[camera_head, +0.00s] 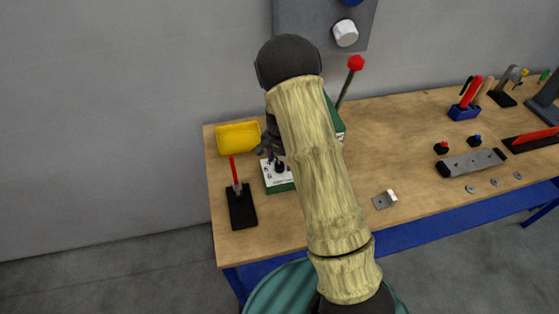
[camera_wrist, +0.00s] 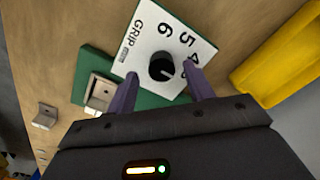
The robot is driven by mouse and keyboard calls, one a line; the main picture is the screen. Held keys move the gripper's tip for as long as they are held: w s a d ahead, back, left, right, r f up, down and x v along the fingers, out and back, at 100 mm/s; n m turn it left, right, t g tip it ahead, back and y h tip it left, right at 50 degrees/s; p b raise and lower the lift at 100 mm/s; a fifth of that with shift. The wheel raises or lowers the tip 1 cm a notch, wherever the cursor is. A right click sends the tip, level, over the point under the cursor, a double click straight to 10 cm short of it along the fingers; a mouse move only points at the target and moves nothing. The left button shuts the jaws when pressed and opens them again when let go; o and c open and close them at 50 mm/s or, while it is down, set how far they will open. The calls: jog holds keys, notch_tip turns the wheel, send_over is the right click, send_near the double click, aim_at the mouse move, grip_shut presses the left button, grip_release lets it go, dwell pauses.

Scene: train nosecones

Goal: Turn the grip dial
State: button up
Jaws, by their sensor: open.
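The grip dial is a black round knob (camera_wrist: 162,66) with a light pointer mark, on a white plate (camera_wrist: 146,36) printed "GRIP" and numbers. The plate sits on a green base (camera_wrist: 92,72). In the head view the dial (camera_head: 280,167) shows on its white and green box, left of my arm. My gripper (camera_wrist: 158,85) is open, its two purple fingers on either side of the knob in the wrist view and a little short of it. I cannot tell whether either finger touches the knob. My gripper also shows at the dial in the head view (camera_head: 270,148), partly hidden by my arm.
A yellow bin (camera_head: 238,137) stands behind the dial, and also shows in the wrist view (camera_wrist: 280,62). A black base with a red lever (camera_head: 241,204) is at the left. A metal bracket (camera_head: 384,200) lies right of my arm. A red-knobbed lever (camera_head: 349,78) rises behind.

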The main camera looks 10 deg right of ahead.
jog(key=shift+a+f, duration=0.1)
jog(key=shift+f, duration=0.7)
jog(key=c, duration=1)
jog(key=shift+o, duration=0.2)
